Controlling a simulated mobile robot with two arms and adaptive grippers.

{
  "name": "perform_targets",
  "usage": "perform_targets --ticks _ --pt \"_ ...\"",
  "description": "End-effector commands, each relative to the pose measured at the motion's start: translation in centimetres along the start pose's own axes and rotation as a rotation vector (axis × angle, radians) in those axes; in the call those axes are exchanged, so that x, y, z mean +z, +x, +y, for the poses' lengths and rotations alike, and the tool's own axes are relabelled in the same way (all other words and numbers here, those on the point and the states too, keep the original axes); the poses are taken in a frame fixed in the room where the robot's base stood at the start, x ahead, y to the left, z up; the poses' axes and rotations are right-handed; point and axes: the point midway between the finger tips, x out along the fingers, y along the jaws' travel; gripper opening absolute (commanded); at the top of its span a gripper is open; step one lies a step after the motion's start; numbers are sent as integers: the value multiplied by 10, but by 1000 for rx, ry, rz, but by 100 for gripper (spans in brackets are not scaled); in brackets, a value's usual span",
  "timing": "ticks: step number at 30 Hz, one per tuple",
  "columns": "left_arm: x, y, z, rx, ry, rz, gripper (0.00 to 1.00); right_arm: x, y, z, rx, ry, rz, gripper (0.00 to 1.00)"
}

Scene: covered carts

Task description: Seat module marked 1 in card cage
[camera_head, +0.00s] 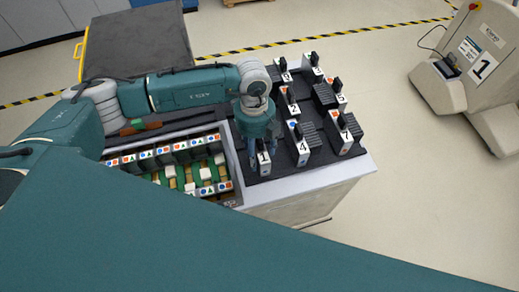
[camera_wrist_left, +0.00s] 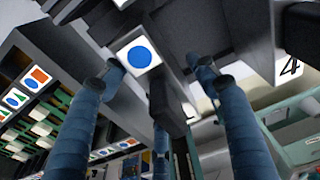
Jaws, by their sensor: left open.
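The module marked 1 (camera_head: 264,158) stands on the dark cart top, just right of the card cage. My left gripper (camera_head: 258,132) is directly above it, pointing down, and covers its upper part. In the left wrist view, the open blue fingers (camera_wrist_left: 160,95) are spread around a module with a black handle (camera_wrist_left: 168,108) and a blue-circle label (camera_wrist_left: 139,57); its number is not visible there. I cannot tell whether the fingers touch it. The card cage (camera_head: 236,172) has shape-marked label strips, green boards and some pale blocks inside. My right gripper is not in view.
Other numbered modules, including module 4 (camera_head: 302,152) and module 7 (camera_head: 346,138), stand close to the right on the cart (camera_head: 310,182). A dark-covered cart (camera_head: 137,45) is behind. A beige machine (camera_head: 470,75) stands on open floor at right.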

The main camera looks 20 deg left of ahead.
Motion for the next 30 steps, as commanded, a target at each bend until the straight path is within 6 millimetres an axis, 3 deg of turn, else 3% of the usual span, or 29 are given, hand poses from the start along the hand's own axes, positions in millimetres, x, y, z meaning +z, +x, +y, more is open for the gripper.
perform_targets --ticks 9,18,30 --pt "0 9 0 0 2 0 59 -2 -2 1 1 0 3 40" --pt "0 9 0 0 1 0 2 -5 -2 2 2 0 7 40" --pt "0 3 -1 -3 1 -2 0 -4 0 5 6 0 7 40"
